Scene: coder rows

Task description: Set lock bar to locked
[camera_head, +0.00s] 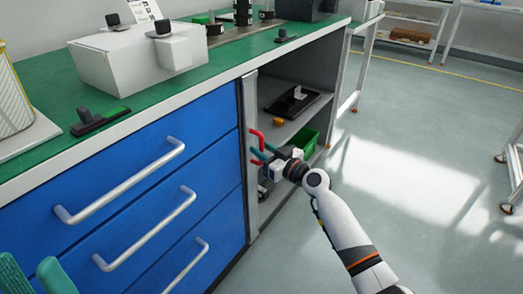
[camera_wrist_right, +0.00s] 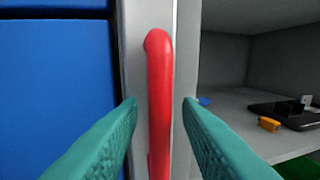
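A grey upright bar (camera_head: 249,100), which looks like the lock bar, stands at the right edge of the blue drawers. It carries a red handle (camera_head: 256,138), which shows large and upright in the right wrist view (camera_wrist_right: 160,80). My right gripper (camera_head: 256,156) is open at the handle; its teal fingers (camera_wrist_right: 160,112) lie on either side of the red handle, with visible gaps. Its fingers hide part of the handle in the head view. My left gripper (camera_head: 32,272) is partly in view at the bottom left, open with its fingers apart and empty.
Blue drawers (camera_head: 120,195) with silver handles are left of the bar. An open grey compartment (camera_head: 290,75) to its right holds a black item (camera_head: 283,103), a small orange piece (camera_head: 278,122) and a green bin (camera_head: 304,139).

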